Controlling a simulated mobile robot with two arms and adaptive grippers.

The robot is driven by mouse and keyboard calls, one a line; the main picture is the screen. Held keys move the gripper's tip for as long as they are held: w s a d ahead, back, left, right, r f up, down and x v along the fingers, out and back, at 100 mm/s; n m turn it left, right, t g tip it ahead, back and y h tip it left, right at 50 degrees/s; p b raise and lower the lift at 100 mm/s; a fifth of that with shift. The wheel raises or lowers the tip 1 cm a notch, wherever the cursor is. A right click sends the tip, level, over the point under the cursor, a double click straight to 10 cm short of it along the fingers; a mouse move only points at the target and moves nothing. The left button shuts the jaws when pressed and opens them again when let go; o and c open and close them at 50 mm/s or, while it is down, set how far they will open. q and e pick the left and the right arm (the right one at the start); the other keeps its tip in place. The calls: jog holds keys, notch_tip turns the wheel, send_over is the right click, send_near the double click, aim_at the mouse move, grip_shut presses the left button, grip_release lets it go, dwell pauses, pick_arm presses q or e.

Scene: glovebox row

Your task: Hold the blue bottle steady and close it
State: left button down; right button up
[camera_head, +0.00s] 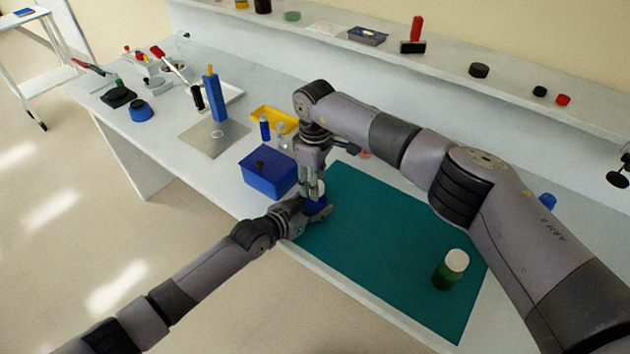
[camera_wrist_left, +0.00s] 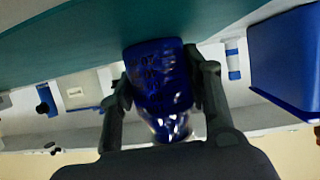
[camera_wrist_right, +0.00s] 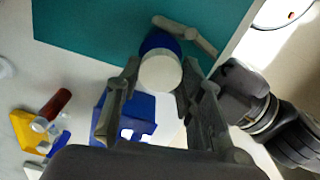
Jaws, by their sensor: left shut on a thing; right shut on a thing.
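The blue bottle (camera_head: 315,205) is upright at the mat's left corner. My left gripper (camera_head: 308,209) is shut around its body; the left wrist view shows a finger on either side of the bottle (camera_wrist_left: 160,75). My right gripper (camera_head: 314,182) points down from above and is shut on the white cap (camera_wrist_right: 161,71). The cap (camera_head: 318,187) is right over the bottle's top, in line with it in the head view. Whether the cap is seated on the neck or just above it I cannot tell.
The teal mat (camera_head: 400,240) lies under the bottle. A green bottle with a white cap (camera_head: 450,270) stands at the mat's right. A blue box (camera_head: 268,174) and a yellow tray (camera_head: 275,119) are close by on the left. A blue upright holder (camera_head: 214,98) stands farther left.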

jog(key=shift+m, duration=1)
jog(key=o, duration=0.7)
jog(key=shift+o, duration=0.2)
jog(key=shift+r, duration=0.1)
jog(key=shift+r, duration=2.2)
jog(key=shift+c, duration=0.5)
